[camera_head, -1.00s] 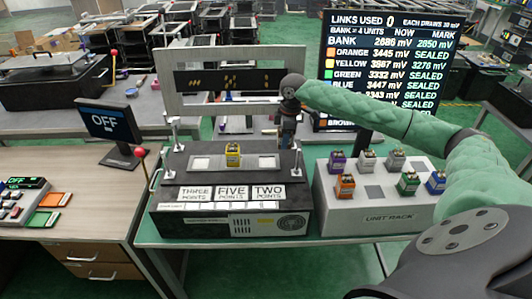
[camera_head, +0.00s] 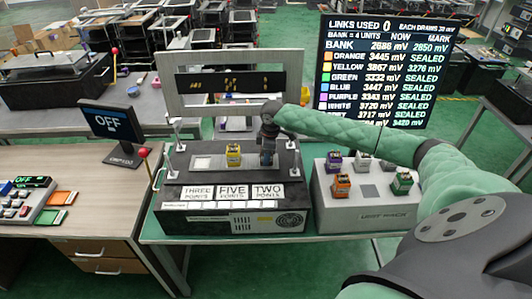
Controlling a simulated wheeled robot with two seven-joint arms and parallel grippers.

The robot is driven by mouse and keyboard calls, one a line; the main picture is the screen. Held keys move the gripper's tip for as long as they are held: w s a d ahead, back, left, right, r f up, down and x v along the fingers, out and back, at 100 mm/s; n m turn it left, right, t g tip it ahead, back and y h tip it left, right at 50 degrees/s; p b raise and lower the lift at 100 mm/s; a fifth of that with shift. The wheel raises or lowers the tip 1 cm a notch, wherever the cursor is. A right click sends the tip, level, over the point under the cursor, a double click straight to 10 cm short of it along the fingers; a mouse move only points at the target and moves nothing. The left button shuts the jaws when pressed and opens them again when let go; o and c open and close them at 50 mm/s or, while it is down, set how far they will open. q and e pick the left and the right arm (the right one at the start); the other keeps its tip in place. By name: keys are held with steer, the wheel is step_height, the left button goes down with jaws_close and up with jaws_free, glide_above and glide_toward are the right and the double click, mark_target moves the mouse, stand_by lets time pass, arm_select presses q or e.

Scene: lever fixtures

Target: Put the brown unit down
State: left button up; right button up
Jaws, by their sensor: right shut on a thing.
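My right gripper (camera_head: 267,160) points down at the right-hand pad of the black box (camera_head: 176,222), close above it or at it. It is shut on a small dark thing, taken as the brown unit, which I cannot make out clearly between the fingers. Whether it touches the pad I cannot tell. A yellow unit (camera_head: 233,155) stands upright on the middle of the box top, just left of the gripper. My left gripper is not in view.
The unit rack (camera_head: 370,215) at right holds orange (camera_head: 341,186), green (camera_head: 402,183), purple (camera_head: 333,161) and white (camera_head: 361,161) units; my right arm hides part of it. A grey frame (camera_head: 172,95) stands behind the box. A monitor (camera_head: 112,122) reads OFF at left.

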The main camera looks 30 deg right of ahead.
steer(key=shift+f, duration=0.1)
steer(key=o, duration=1.1)
steer(key=shift+c, duration=0.2)
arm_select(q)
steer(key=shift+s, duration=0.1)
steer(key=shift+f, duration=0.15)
arm_select(e)
steer(key=shift+r+b, duration=0.3)
steer(key=shift+r, duration=0.1)
steer(key=r, duration=0.1)
steer(key=r+b, duration=0.2)
steer(key=r, duration=0.1)
steer(key=shift+s+d, duration=0.15)
steer(key=shift+d, duration=0.15)
steer(key=r, duration=0.2)
steer(key=r+b, duration=0.1)
steer(key=r, duration=0.1)
steer(key=r+b, duration=0.1)
steer(key=r, duration=0.1)
steer(key=shift+s+d, duration=0.2)
steer(key=shift+d, duration=0.05)
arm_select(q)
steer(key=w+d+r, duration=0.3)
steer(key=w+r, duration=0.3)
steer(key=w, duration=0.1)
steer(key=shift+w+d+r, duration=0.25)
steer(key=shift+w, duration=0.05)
arm_select(e)
steer(key=shift+r, duration=0.65)
